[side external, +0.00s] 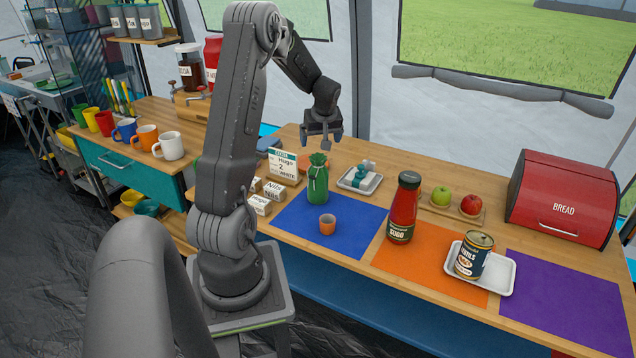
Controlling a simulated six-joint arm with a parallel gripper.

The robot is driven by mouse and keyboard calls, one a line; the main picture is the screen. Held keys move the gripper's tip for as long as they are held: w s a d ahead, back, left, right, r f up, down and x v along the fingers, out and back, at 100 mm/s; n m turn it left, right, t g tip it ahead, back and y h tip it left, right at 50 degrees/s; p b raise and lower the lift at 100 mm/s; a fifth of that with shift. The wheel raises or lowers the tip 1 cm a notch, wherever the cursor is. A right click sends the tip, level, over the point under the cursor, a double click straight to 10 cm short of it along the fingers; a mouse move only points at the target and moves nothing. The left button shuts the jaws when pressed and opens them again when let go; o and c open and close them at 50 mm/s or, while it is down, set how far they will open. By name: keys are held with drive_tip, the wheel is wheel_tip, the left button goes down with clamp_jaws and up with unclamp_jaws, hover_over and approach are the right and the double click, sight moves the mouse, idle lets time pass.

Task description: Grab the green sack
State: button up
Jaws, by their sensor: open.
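The green sack (318,182) stands upright on the wooden counter, at the back edge of the blue mat (345,227). It is tied near its top. My gripper (322,142) hangs above the sack with its fingers pointing down. It is open and empty, and a small gap shows between its fingers and the top of the sack. I cannot tell from this one view whether it is exactly over the sack or a little behind it.
A tray with a wrapped item (343,183) is behind right. A red sauce bottle (403,209) stands further right.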

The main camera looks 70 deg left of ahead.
sight(319, 158)
drive_tip(key=x, duration=1.2)
drive_tip(key=shift+w+d+f, duration=0.1)
drive_tip(key=shift+w+f, duration=0.15)
drive_tip(key=shift+w, duration=0.05)
drive_tip(key=c, duration=1.3)
drive_tip(key=shift+r, duration=0.1)
drive_tip(key=shift+c, duration=0.3)
